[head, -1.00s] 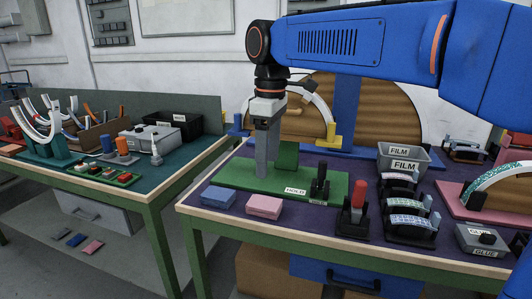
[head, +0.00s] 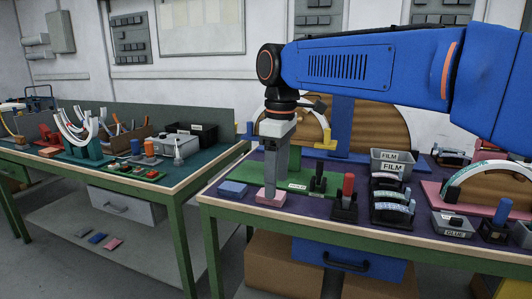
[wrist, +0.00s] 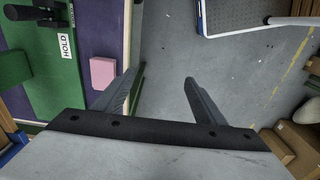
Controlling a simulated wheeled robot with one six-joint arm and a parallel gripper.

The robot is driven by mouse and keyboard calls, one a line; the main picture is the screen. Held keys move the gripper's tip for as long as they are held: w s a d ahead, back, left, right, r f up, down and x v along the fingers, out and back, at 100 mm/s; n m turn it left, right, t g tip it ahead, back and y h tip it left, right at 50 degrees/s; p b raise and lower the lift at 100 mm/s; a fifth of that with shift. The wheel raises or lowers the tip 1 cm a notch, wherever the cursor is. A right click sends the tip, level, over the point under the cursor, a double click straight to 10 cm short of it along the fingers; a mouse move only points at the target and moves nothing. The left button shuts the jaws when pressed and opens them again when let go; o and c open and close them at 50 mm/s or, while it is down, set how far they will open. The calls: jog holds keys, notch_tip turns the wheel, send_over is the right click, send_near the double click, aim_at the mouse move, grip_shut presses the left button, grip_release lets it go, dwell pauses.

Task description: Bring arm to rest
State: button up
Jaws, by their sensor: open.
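My blue arm (head: 365,62) reaches in from the right, with my gripper (head: 272,198) pointing down at its end. In the wrist view my gripper (wrist: 160,80) is open and empty, its two dark fingers apart with grey floor between them. It hangs around the front edge of the purple-topped table (head: 382,227). In the head view the fingers overlap a pink block (head: 270,194). The wrist view shows this pink block (wrist: 103,72) on the table, left of the left finger and apart from it.
A green HOLD board (head: 240,176), blue block (head: 233,188), stamp-like tools (head: 346,200), FILM bin (head: 394,168) and GLUE box (head: 453,225) stand on the table. A second table (head: 187,180) with arcs and tools stands left. The floor gap (head: 222,245) between the tables is clear.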

jog(key=s+d+f+m+t, duration=0.1)
jog(key=s+d+f+m, duration=0.25)
jog(key=d, duration=0.45)
jog(key=s+d+f+m+t, duration=0.1)
jog(key=s+d+f+m, duration=0.25)
jog(key=d, duration=0.35)
jog(key=s+d+f+m+t, duration=0.2)
jog(key=s+d+f+m, duration=0.5)
jog(key=s+d+f, duration=0.4)
notch_tip(320, 180, down, 2)
jog(key=shift+s+d+f+t, duration=0.2)
jog(key=shift+s+t, duration=0.2)
jog(key=shift+s, duration=0.75)
